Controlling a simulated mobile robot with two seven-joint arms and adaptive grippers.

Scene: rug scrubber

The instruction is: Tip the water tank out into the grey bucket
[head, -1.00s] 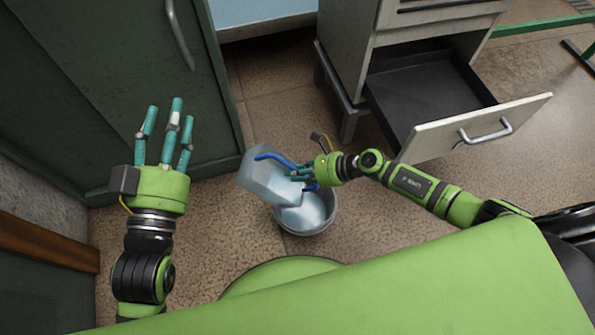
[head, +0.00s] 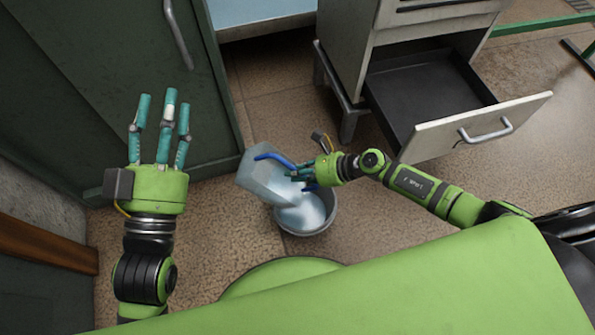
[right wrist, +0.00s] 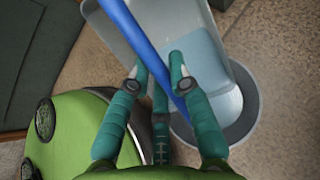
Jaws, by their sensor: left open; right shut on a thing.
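The water tank (head: 259,176) is a translucent pale box with a blue handle (head: 272,158). My right gripper (head: 303,173) is shut on the handle and holds the tank tilted over the grey bucket (head: 333,216). In the right wrist view the fingers (right wrist: 160,85) close around the blue handle (right wrist: 150,45), with the tank (right wrist: 200,40) beyond them. Pale water shows at the tank's lower end and in the bucket (right wrist: 240,140); where one ends and the other begins is hard to tell. My left gripper (head: 160,115) is open and empty, left of the tank.
A pulled-out drawer (head: 430,95) of the cabinet (head: 345,35) stands behind my right arm. A dark green cabinet (head: 110,70) is at the back left. Bare floor (head: 215,245) lies left of the bucket.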

